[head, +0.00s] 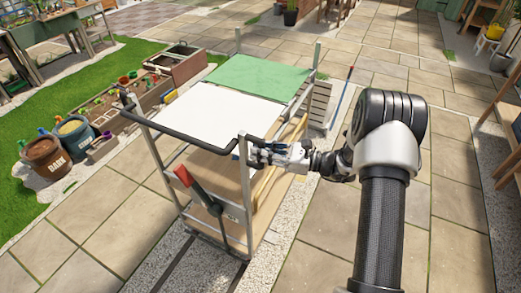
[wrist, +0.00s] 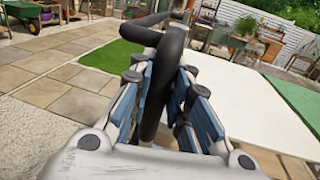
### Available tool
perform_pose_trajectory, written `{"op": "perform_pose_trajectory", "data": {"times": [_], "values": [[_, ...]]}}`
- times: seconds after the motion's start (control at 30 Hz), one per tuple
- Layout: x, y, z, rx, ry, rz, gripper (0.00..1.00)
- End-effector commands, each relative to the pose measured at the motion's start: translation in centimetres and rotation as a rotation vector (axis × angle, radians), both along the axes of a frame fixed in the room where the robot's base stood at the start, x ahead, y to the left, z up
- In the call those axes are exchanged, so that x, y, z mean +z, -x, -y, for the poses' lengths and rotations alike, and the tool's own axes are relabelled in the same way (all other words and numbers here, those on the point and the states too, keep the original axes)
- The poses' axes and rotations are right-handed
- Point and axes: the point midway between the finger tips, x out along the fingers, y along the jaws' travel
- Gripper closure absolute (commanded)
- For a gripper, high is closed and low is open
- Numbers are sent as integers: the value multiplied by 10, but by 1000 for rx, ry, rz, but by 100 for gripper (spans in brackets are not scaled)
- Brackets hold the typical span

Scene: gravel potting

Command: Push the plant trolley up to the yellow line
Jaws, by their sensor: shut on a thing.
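The plant trolley has a metal frame, a white top panel (head: 232,112), a green top panel (head: 258,76) and wooden lower shelves. Its black handle bar (head: 185,140) runs along the near end. My gripper (head: 254,152) is shut on the handle at its right end. In the wrist view, the blue-padded fingers of my gripper (wrist: 172,90) sit on both sides of the black handle (wrist: 160,95). A yellow strip (head: 265,184) shows at the trolley's right side; I cannot tell whether it is on the ground. No clear yellow line shows elsewhere.
Wooden planter boxes (head: 130,103) and barrels (head: 46,157) stand left of the trolley. A wooden crate (head: 318,104) and a blue pole (head: 341,98) are close to its right side. Stone paving (head: 385,50) is open beyond.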

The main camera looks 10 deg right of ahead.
Motion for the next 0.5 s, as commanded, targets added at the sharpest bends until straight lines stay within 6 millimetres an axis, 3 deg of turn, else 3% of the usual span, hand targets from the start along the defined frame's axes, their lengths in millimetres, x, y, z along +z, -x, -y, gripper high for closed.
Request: {"op": "perform_pose_trajectory", "data": {"times": [0.17, 0.2, 0.5], "values": [[-2, 1, 1, -2, 1, -4, 100], [-2, 1, 1, -2, 1, -4, 82], [-1, 0, 0, 0, 1, -2, 62]]}}
